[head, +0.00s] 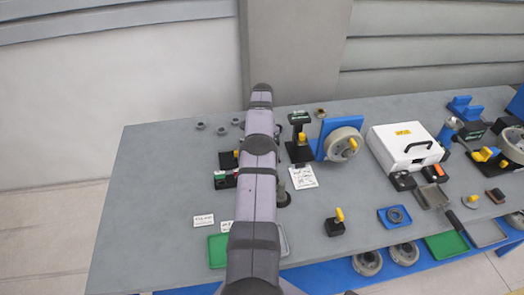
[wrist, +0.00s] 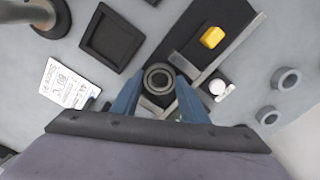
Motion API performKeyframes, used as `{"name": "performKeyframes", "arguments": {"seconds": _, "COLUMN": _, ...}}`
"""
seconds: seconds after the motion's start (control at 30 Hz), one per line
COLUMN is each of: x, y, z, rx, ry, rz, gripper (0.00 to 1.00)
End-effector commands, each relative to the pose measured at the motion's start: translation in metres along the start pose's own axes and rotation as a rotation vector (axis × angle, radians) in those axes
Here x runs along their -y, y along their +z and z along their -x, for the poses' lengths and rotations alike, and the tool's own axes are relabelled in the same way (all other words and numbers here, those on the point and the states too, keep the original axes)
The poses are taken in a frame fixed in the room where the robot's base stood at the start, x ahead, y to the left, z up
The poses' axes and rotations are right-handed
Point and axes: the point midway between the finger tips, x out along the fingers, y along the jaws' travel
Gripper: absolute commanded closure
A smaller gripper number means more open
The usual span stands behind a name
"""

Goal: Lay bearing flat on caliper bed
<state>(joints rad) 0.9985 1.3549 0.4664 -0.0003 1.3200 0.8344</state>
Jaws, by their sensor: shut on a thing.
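The bearing (wrist: 158,78), a dark grey ring, sits between the two blue fingers of my gripper (wrist: 160,84) in the wrist view. The gripper is shut on it. The caliper (wrist: 230,22) lies under and beyond the bearing, with a black bed, grey metal jaws and a yellow block (wrist: 212,37). The bearing overlaps the bed area in the picture; I cannot tell whether it touches the bed. In the head view my arm hides the gripper and bearing, and a black edge of the caliper (head: 227,160) shows just left of the arm.
A black square tray (wrist: 112,37) and a white card (wrist: 74,83) lie left of the gripper. Loose grey rings (wrist: 285,78) lie to the right.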

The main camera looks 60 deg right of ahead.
Motion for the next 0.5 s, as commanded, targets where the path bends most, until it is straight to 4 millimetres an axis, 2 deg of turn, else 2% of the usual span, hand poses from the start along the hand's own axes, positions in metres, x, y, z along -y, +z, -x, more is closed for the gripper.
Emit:
{"name": "performKeyframes", "arguments": {"seconds": 0.07, "x": 0.0001, "y": -0.0001, "z": -0.0015, "rx": -0.001, "ry": -0.001, "rz": 0.0, "gripper": 0.82}}
{"name": "performKeyframes", "arguments": {"seconds": 0.1, "x": 0.0002, "y": -0.0002, "z": -0.0007, "rx": -0.001, "ry": -0.001, "rz": 0.0, "gripper": 0.5}}
{"name": "performKeyframes", "arguments": {"seconds": 0.17, "x": 0.0001, "y": -0.0001, "z": -0.0008, "rx": 0.0, "ry": 0.0, "rz": 0.0, "gripper": 0.38}}
{"name": "performKeyframes", "arguments": {"seconds": 0.5, "x": 0.0014, "y": 0.0, "z": -0.0005, "rx": -0.002, "ry": -0.004, "rz": 0.001, "gripper": 0.38}}
